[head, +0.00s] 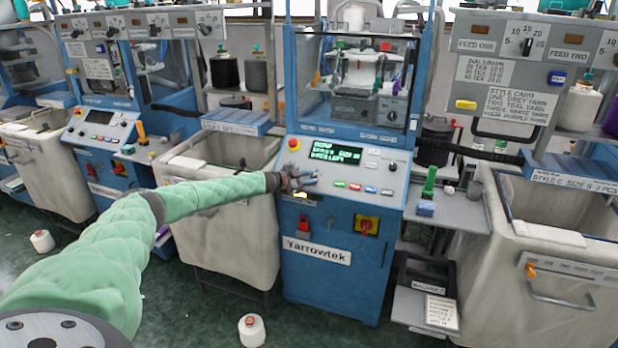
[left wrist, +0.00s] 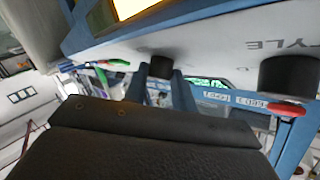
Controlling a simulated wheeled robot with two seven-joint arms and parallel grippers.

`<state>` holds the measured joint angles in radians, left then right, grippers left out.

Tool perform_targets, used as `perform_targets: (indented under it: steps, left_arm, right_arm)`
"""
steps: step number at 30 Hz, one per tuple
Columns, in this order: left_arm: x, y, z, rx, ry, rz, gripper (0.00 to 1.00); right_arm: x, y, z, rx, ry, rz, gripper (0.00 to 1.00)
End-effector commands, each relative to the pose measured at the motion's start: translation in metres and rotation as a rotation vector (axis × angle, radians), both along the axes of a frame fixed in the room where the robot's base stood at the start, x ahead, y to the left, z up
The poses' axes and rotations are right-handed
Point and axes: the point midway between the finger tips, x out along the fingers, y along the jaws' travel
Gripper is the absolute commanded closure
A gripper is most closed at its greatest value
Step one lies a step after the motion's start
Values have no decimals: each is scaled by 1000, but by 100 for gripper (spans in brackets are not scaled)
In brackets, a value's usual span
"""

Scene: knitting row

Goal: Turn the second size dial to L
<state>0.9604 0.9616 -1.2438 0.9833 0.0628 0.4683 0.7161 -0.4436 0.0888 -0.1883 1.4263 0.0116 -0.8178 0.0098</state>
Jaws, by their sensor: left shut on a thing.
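My left gripper (head: 300,182) is at the left part of the middle blue machine's sloping control panel (head: 398,178). In the left wrist view its two fingers (left wrist: 160,88) are shut on a dark round dial (left wrist: 160,67) that stands out from the pale panel. The dial's marks and pointer are hidden or too small to read, so I cannot tell its setting. A second dark knob (left wrist: 290,75) stands to the right there, by lettering that seems to read STYLE. In the head view my gripper hides the dial. My right gripper is not in view.
The panel has a lit green display (head: 337,153), a red knob (head: 294,144) and a row of small coloured buttons (head: 355,187). A red and yellow switch (head: 367,225) is below. Pale bins (head: 235,235) stand either side. A similar machine (head: 103,125) is at left.

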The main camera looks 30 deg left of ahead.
Motion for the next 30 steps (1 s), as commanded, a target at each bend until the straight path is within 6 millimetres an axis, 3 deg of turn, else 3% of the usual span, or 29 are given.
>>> perform_targets:
  steps: [8, 18, 30]
  left_arm:
    - [4, 3, 4, 140, 32, -180, 97]
    - [6, 4, 4, 280, 66, -364, 97]
    - [7, 4, 6, 343, 82, -449, 97]
  right_arm:
    - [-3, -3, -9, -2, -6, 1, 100]
    - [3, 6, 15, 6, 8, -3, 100]
    - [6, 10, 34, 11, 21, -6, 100]
